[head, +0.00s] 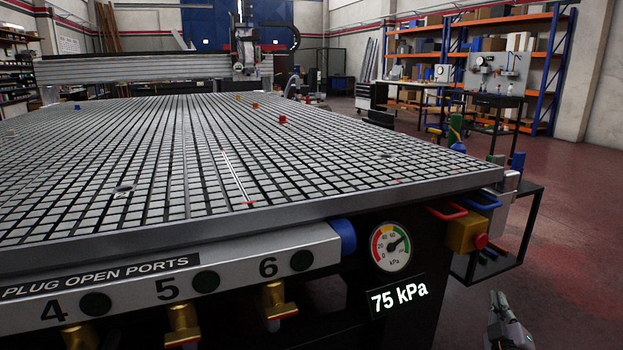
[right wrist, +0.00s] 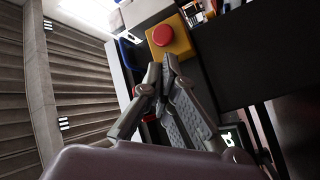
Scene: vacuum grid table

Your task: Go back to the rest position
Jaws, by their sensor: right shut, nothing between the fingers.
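My right gripper (head: 497,296) shows at the lower right of the head view, low beside the table's right end and over the floor. Its fingers are shut with nothing between them. In the right wrist view the fingers (right wrist: 162,70) come together just below a yellow box with a red button (right wrist: 163,36) in the picture. I cannot tell whether they touch it. My left gripper is not in the head view. The vacuum grid table (head: 330,204) fills the left and middle of the head view.
The yellow box with the red button (head: 466,236) hangs at the table's right corner, by a black side shelf (head: 536,200). A gauge (head: 390,246) and a 75 kPa display (head: 399,297) sit on the front. Brass valves (head: 277,301) stick out below ports. Floor at the right is clear.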

